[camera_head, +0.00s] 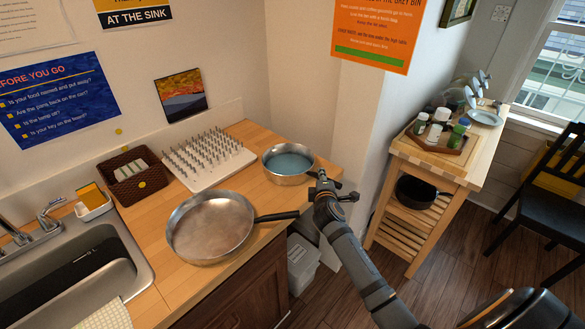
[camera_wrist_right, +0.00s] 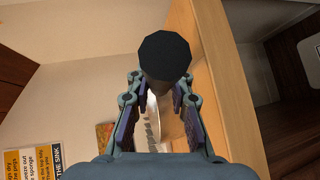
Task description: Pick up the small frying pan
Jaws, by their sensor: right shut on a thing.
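The small frying pan (camera_head: 288,170) is silver with a blue inside. It is at the right end of the wooden counter, upright; I cannot tell whether it touches the wood or is just above it. My right gripper (camera_head: 324,184) is at the pan's right side, shut on its handle, which is mostly hidden by the fingers. In the right wrist view the dark round handle end (camera_wrist_right: 165,56) sticks out between the fingers of the right gripper (camera_wrist_right: 158,105). My left gripper is not in view.
A larger silver pan (camera_head: 208,232) with a black handle lies left of the small one. Behind are a white spiked rack (camera_head: 240,160) and a brown basket (camera_head: 133,186). A sink (camera_head: 136,270) is at left. A wooden cart (camera_head: 452,179) stands right, across a gap.

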